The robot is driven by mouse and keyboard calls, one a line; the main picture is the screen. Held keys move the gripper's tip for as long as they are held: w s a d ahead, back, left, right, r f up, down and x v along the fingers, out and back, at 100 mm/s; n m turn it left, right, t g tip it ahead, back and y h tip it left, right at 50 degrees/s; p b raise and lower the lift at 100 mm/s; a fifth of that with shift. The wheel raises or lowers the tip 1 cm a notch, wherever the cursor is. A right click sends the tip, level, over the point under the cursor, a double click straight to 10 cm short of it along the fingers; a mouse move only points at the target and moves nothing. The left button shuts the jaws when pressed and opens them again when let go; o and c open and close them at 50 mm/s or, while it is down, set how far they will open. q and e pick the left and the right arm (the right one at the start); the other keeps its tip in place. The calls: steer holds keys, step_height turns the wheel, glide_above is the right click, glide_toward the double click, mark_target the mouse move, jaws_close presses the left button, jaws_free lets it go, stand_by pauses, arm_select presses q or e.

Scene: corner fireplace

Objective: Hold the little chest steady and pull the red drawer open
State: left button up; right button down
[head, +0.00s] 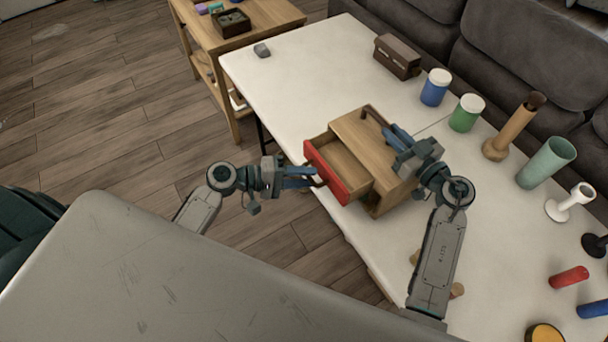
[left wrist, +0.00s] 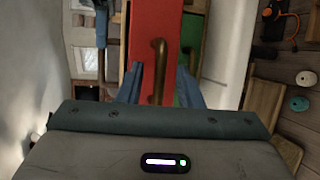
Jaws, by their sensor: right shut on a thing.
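The little wooden chest (head: 350,130) stands on the white table, with a dark brown handle (head: 374,114) on its top. Its red drawer (head: 323,176) is pulled out toward the left, and the empty wooden inside shows. My left gripper (head: 314,178) is at the drawer's front. In the left wrist view its two blue fingers (left wrist: 158,68) stand apart on either side of the brass-coloured drawer handle (left wrist: 157,45), with gaps visible. The red front (left wrist: 140,22) is just beyond. My right gripper (head: 388,132) is shut on the chest's top handle; its fingertips are partly hidden.
A brown box (head: 398,57), blue jar (head: 435,88), green jar (head: 467,112), wooden pestle-like piece (head: 515,125) and mint cup (head: 546,163) stand along the table's far side. A grey block (head: 262,50) lies at the far-left corner.

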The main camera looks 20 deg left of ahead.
arm_select(q)
steer(key=v, duration=1.2)
steer(key=shift+r, duration=0.1)
stand_by(0.4)
arm_select(e)
steer(key=c, duration=1.3)
jaws_free()
steer(key=o, duration=0.5)
steer(key=shift+o, duration=0.2)
